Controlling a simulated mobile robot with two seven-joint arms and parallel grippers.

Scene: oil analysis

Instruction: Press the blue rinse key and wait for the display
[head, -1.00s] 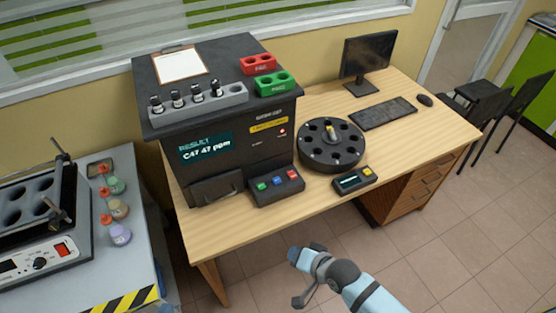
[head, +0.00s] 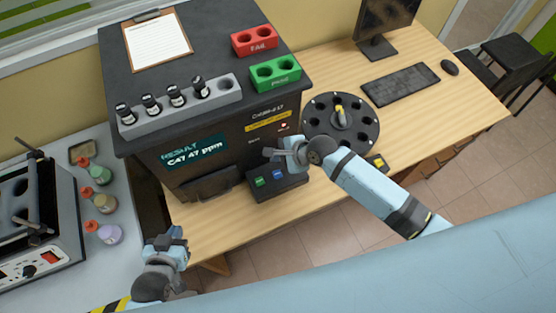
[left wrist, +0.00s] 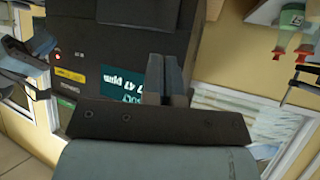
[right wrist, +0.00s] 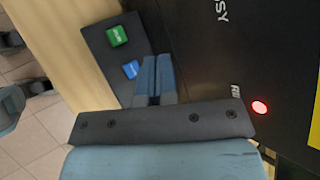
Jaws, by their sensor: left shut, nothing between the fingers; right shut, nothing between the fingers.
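The blue key (head: 278,174) sits on a dark sloped key panel (head: 291,184) in front of the black analyser, next to a green key (head: 260,182). The blue key also shows in the right wrist view (right wrist: 130,69). My right gripper (head: 277,153) is shut and empty, just above and beside the panel; touching cannot be told. The display (head: 195,150) reads "RESULT CAT 47 ppm" and shows upside down in the left wrist view (left wrist: 121,82). My left gripper (head: 172,238) is shut and empty before the desk's left end.
A vial rack (head: 180,106), a clipboard (head: 156,43), a red FAIL block (head: 254,40) and a green PASS block (head: 275,75) stand on the analyser. A round carousel (head: 341,124) is right of it, partly behind my right arm. Bottles (head: 101,174) stand at left.

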